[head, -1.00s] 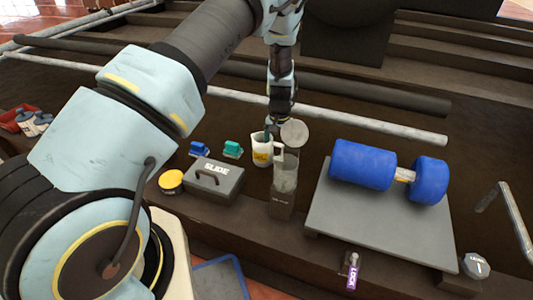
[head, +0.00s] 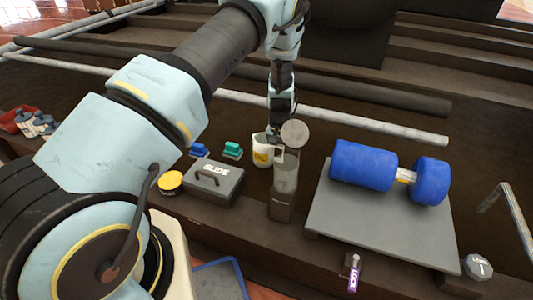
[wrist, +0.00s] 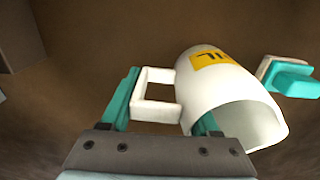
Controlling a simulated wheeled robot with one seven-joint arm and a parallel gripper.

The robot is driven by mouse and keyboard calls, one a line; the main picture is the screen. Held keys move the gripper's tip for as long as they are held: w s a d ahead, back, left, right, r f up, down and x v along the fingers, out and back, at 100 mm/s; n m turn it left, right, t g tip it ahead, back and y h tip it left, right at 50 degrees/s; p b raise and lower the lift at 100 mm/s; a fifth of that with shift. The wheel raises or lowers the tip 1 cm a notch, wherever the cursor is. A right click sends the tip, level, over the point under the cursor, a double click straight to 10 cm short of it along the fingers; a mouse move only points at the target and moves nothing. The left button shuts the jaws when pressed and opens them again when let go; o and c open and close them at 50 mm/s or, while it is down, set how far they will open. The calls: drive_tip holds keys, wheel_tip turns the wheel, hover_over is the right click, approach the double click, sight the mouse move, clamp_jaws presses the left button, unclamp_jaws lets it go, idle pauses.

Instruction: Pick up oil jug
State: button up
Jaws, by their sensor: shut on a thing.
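The oil jug (head: 262,153) is a white jug with a yellow label. It stands on the brown surface in the middle of the head view, behind the clear dispenser. In the wrist view the jug (wrist: 222,88) has its open mouth toward the lower right and its square handle to the left. My gripper (wrist: 165,108) is shut on the jug, with one teal finger outside the handle and the other at the jug's rim. In the head view my gripper (head: 273,138) is above the jug, partly hidden by the dispenser's round lid.
The dispenser (head: 283,185) with its raised lid (head: 294,133) stands close in front of the jug. A blue cylinder (head: 362,165) lies on a grey plate (head: 375,225) to the right. A grey box (head: 212,182) and blue (head: 199,150) and teal (head: 233,149) blocks are left.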

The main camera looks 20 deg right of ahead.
sight(279, 145)
clamp_jaws()
drive_tip(key=shift+r, duration=0.2)
drive_tip(key=shift+r+p, duration=0.75)
drive_tip(key=shift+r, duration=4.05)
